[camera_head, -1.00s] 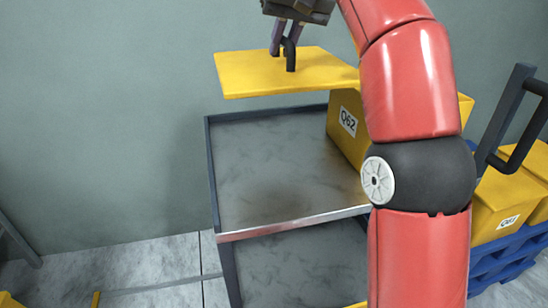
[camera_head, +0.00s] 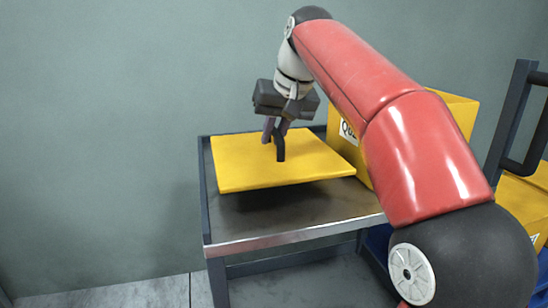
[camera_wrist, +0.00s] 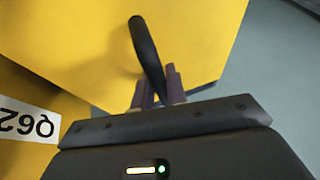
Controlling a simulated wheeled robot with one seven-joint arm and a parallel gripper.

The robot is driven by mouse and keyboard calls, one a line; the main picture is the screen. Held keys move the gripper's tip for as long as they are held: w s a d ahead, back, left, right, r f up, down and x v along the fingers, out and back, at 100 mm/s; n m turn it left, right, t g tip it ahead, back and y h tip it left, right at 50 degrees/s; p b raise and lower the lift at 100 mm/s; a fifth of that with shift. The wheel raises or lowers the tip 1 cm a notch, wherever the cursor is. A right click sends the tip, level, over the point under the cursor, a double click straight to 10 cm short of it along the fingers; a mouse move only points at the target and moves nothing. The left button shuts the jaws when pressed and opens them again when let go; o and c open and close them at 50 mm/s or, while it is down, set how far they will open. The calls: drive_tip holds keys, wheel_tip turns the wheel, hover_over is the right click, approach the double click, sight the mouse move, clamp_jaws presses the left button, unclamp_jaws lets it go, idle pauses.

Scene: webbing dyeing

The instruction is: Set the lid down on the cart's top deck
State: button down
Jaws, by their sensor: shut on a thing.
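The lid (camera_head: 240,168) is a flat yellow panel with a black upright handle (camera_head: 280,146). My gripper (camera_head: 277,132) is shut on that handle and holds the lid from above. The lid is roughly level over the left part of the cart's top deck (camera_head: 310,212), with a dark shadow under its front edge. It looks slightly above the deck; its far underside is hidden. In the wrist view the lid (camera_wrist: 90,30) fills the upper left, with the handle (camera_wrist: 146,50) between my fingers.
A yellow box labelled Q62 (camera_head: 450,108) stands on the deck's right side, partly behind my arm; its label also shows in the wrist view (camera_wrist: 25,125). A dark push handle (camera_head: 520,130) and another yellow box (camera_head: 525,200) are further right. A grey wall is behind.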

sight(273, 151)
drive_tip(key=shift+f+b, duration=0.75)
drive_tip(key=shift+f, duration=0.95)
drive_tip(key=shift+f, duration=0.1)
drive_tip(key=c, duration=1.4)
unclamp_jaws()
drive_tip(key=shift+s+r, duration=0.1)
drive_tip(key=shift+r, duration=0.25)
drive_tip(key=p+v, duration=0.4)
drive_tip(key=v, duration=0.7)
drive_tip(key=shift+d+r+p, duration=0.15)
drive_tip(key=shift+r+p, duration=0.05)
drive_tip(key=shift+p, duration=0.2)
